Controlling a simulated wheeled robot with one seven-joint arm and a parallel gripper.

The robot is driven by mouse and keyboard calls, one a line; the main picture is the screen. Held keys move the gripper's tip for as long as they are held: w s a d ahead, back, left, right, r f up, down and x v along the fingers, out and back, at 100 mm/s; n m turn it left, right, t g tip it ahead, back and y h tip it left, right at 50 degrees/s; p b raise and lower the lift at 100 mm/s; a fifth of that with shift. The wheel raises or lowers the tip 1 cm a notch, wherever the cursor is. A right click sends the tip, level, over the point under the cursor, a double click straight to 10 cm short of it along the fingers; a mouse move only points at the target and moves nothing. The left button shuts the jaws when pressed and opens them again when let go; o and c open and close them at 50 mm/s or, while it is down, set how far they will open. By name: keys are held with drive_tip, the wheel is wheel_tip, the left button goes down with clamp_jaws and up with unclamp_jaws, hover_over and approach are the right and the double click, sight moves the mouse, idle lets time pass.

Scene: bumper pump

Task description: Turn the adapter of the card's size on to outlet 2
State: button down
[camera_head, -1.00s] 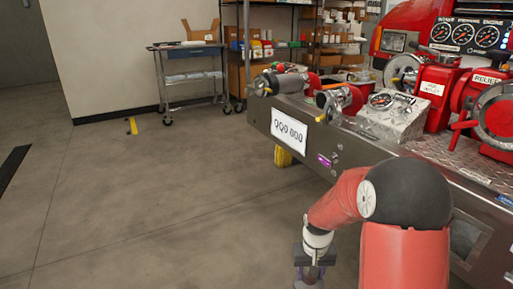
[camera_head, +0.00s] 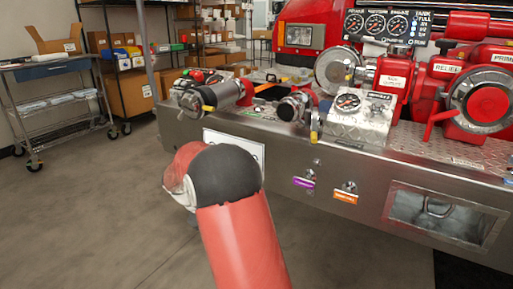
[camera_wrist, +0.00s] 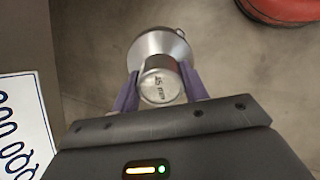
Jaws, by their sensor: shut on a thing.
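In the wrist view my gripper (camera_wrist: 160,88) is shut on a silver metal adapter (camera_wrist: 160,50), with a purple finger on each side of its narrow end. That end carries a size mark that seems to end in "mm"; its number is hard to read. The wider flange is beyond it, over the floor. The white card (camera_wrist: 14,125) shows at the left, with a row of dark ring shapes. In the head view the card (camera_head: 222,138) is on the bumper front, mostly behind my arm, which also hides my gripper. I cannot tell which fitting is outlet 2.
The bumper deck carries a silver cylindrical fitting (camera_head: 218,93), a smaller fitting (camera_head: 294,106), a gauge box (camera_head: 358,118) and red valves with handwheels. Purple (camera_head: 303,183) and orange (camera_head: 345,197) tags are on its front. A cart (camera_head: 60,95) stands left; floor before the bumper is clear.

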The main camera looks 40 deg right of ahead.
drive_tip(key=w+d+r+n+t+h+b, duration=0.1)
drive_tip(key=d+r+n+t+h, duration=0.3)
drive_tip(key=d+r, duration=0.6)
drive_tip(key=w+d+r+n+t+h+b, duration=0.1)
drive_tip(key=d+r+n+t+h, duration=0.3)
drive_tip(key=r, duration=1.3)
drive_tip(key=w+d+t+h, duration=0.1)
drive_tip(key=d+h, duration=0.2)
drive_tip(key=d, duration=0.3)
drive_tip(key=shift+d+r+n, duration=0.25)
drive_tip(key=shift+d+n, duration=0.15)
drive_tip(key=shift+s+a+b, duration=0.1)
drive_tip(key=shift+b, duration=0.3)
drive_tip(key=shift+b+x, duration=0.4)
drive_tip(key=shift+x, duration=1.45)
idle(0.4)
